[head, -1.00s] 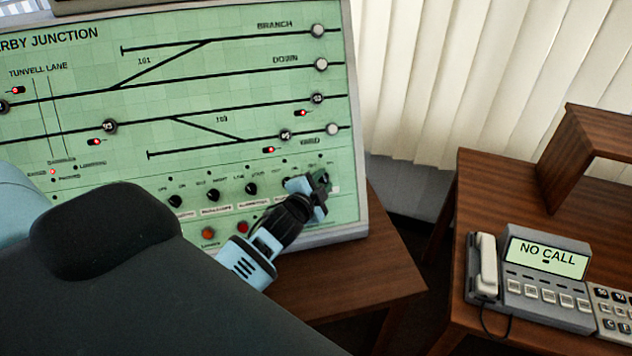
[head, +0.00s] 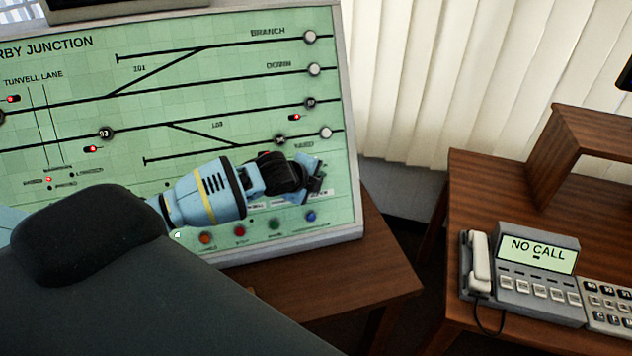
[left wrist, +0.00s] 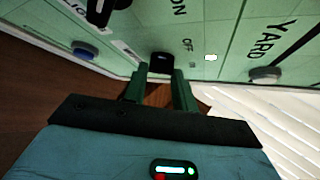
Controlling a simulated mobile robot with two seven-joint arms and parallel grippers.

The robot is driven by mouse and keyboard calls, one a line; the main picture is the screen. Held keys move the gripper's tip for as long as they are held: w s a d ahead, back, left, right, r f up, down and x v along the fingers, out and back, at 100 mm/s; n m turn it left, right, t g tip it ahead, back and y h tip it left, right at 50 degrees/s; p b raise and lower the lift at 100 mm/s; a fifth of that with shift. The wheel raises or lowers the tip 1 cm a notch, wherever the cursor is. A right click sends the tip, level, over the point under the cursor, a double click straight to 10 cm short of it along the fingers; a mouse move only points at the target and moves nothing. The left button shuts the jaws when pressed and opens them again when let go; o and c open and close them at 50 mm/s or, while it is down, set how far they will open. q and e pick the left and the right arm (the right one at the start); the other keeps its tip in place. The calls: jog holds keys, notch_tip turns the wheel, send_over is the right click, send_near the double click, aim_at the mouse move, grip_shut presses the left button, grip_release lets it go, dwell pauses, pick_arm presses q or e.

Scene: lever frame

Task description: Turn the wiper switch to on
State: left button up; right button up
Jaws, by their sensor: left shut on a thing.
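The green signal panel (head: 230,110) stands at the left of the head view. My left gripper (head: 318,183) is at its lower right, in front of a row of knobs that the wrist now mostly covers. In the left wrist view, my left gripper (left wrist: 160,78) has its two green fingers shut around a small black knob (left wrist: 160,62) on the panel. "ON" and "OFF" labels are printed beside that knob. The knob's name label is not readable, so I cannot tell for sure that it is the wiper switch. My right gripper is not in view.
Coloured push buttons, such as a red one (head: 240,231) and a blue one (head: 311,216), sit below the gripper. A wooden desk (head: 365,270) lies under the panel. A telephone console (head: 525,275) stands on the right desk. Blinds (head: 470,80) hang behind.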

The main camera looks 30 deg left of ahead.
pick_arm(q)
jog(key=shift+m+g, duration=0.4)
dwell(0.3)
jog(key=o, duration=1)
jog(key=v, duration=0.7)
jog(key=shift+s+r, duration=0.3)
